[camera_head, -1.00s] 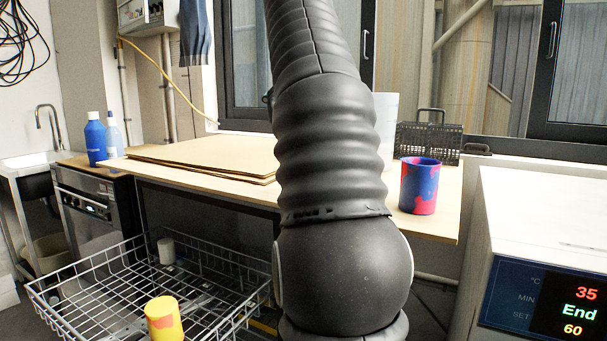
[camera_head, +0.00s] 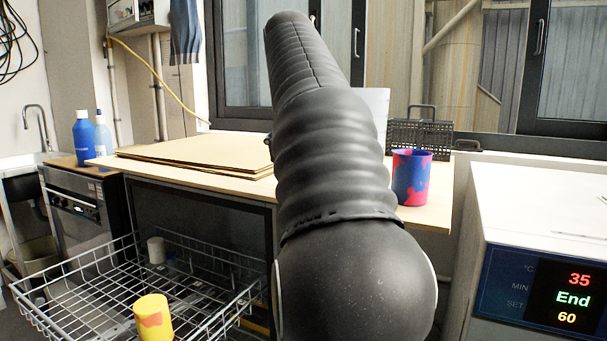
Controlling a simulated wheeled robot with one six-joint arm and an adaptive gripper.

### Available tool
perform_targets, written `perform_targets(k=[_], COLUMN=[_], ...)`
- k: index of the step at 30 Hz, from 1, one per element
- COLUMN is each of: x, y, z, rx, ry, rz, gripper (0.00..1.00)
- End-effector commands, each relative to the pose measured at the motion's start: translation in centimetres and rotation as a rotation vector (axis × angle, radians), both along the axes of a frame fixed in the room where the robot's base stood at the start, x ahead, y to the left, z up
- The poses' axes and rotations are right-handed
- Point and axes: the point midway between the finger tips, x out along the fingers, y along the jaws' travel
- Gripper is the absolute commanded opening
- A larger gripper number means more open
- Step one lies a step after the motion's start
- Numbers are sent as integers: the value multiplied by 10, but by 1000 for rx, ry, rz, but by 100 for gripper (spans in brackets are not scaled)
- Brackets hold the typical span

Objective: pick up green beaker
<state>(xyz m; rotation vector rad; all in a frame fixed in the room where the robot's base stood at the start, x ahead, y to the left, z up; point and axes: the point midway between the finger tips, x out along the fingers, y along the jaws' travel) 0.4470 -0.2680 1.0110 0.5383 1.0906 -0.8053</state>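No beaker that I can clearly call green shows in the head view. A tiny teal-green edge shows at the left side of my arm, above the bench; I cannot tell what it belongs to. A blue and red cup (camera_head: 411,178) stands upright on the wooden bench (camera_head: 432,216), right of my arm. A yellow and red cup (camera_head: 152,318) stands in the wire rack at the lower left. My arm rises through the middle of the view and hides part of the bench. My gripper is not in view.
The wire rack (camera_head: 215,309) also holds a small white cup (camera_head: 156,250). Flat brown boards (camera_head: 200,152) lie on the bench, with a black wire basket (camera_head: 421,136) at the back. The drying oven (camera_head: 535,205) stands at the right. Blue bottles (camera_head: 84,138) stand far left.

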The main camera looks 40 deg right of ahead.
Motion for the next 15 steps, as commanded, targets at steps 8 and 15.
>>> perform_targets(k=[8,15], x=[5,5], y=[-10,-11], z=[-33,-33], rx=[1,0], ry=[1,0], rz=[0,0], gripper=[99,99])
